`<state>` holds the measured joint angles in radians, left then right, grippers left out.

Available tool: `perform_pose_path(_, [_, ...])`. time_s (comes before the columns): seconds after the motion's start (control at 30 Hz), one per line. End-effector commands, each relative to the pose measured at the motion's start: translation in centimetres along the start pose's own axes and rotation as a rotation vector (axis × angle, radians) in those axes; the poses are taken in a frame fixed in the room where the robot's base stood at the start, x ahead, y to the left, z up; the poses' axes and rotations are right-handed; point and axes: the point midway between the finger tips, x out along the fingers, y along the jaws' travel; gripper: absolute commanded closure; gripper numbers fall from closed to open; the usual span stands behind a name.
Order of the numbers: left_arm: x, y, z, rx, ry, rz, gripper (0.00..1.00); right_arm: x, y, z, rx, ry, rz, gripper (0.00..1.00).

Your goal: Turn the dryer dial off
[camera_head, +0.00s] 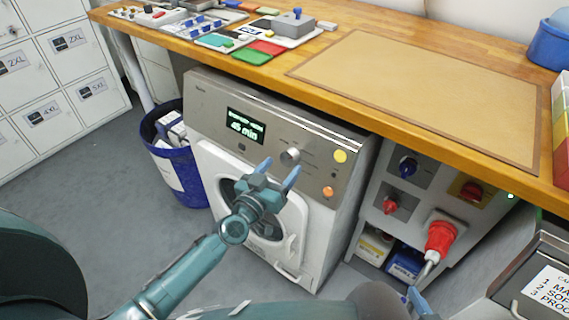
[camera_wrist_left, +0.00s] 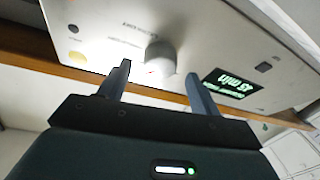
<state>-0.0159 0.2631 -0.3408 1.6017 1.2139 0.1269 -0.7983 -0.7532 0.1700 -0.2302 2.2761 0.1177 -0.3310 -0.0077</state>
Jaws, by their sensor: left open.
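The dryer (camera_head: 215,100) is a white machine with a grey control panel under the wooden counter. Its round metallic dial (camera_head: 290,156) sits right of the green-lit display (camera_head: 246,126), which reads 45 min. The dial also shows in the left wrist view (camera_wrist_left: 160,57), with a small red mark. My left gripper (camera_head: 278,172) is open in front of the panel, just below the dial. In the left wrist view its fingers (camera_wrist_left: 158,75) are apart, with the dial beyond and between them; I see no contact. Part of my right gripper (camera_head: 418,302) shows at the bottom edge, mostly cut off.
A yellow button (camera_head: 340,156) and an orange button (camera_head: 327,192) sit right of the dial. A blue bin (camera_head: 165,160) stands left of the dryer. A panel with a red plug (camera_head: 440,237) stands to the right. The wooden counter (camera_head: 300,85) overhangs the dryer.

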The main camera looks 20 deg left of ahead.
Motion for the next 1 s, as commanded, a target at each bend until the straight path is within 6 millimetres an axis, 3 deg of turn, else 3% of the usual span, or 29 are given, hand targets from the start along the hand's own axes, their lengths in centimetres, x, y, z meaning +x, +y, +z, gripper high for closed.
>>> perform_pose_path(0.2, [2.3,0.0,0.0,-0.001,0.001,0.0,0.36,-0.1,0.1,0.0,-0.002,0.009,0.003,0.64])
perform_pose_path(0.53, [2.6,0.0,0.0,0.0,0.0,0.0,0.36,-0.2,0.1,0.0,-0.003,0.008,0.004,0.64])
perform_pose_path(1.0, [2.6,0.0,0.0,0.0,0.0,0.0,0.74,-0.2,0.1,0.0,-0.003,0.009,0.004,0.64])
